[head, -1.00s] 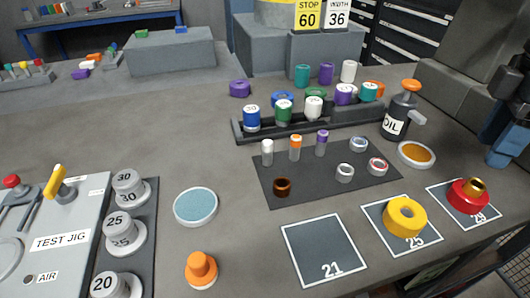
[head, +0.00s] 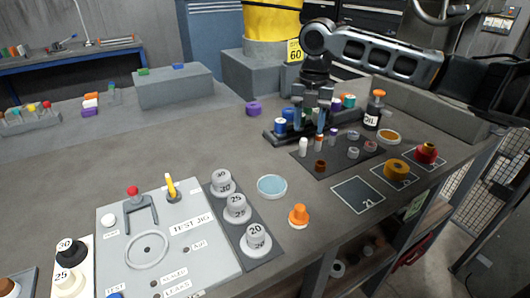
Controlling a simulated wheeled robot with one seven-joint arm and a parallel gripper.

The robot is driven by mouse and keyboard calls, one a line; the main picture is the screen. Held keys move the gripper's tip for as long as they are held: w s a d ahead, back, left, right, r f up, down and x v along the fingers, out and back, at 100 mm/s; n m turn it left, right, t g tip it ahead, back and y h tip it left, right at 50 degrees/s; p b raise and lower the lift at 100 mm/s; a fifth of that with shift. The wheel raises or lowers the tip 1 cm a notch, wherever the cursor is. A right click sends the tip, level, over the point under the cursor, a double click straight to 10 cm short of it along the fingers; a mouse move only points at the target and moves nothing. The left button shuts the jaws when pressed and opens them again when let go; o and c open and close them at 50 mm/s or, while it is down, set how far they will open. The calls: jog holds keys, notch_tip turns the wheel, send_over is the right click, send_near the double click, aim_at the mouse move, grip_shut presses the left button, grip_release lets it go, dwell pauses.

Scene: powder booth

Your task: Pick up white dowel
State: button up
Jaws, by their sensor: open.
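The white dowel (head: 303,147) stands upright on the dark mat (head: 343,163), at its left end. An orange-topped dowel (head: 318,142) and a purple-topped dowel (head: 333,136) stand to its right. My gripper (head: 311,112) points down with its fingers apart, above and behind the dowels, in front of the rack. It is empty and apart from the white dowel. It hides part of the rack and some of the caps there.
The rack (head: 270,136) of coloured caps stands behind the mat. Several rings and a brown ring (head: 320,166) lie on the mat. An oil bottle (head: 374,112) stands to the right. The test jig (head: 165,235) fills the front left. Bench between jig and mat holds a blue dish (head: 272,187) and an orange cone (head: 299,215).

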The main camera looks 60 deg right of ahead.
aim_at(304, 139)
jog(key=shift+w+a+f, duration=0.1)
jog(key=shift+w+f, duration=0.05)
jog(key=shift+f, duration=0.15)
jog(key=shift+w+a+f, duration=0.1)
jog(key=shift+f, duration=0.75)
jog(key=shift+w+d+f+p, duration=0.15)
jog(key=shift+f+p, duration=0.15)
jog(key=shift+f, duration=1.1)
jog(key=shift+w+d+f+p, duration=0.15)
jog(key=shift+f+p, duration=0.15)
jog(key=shift+f, duration=1.05)
grip_shut()
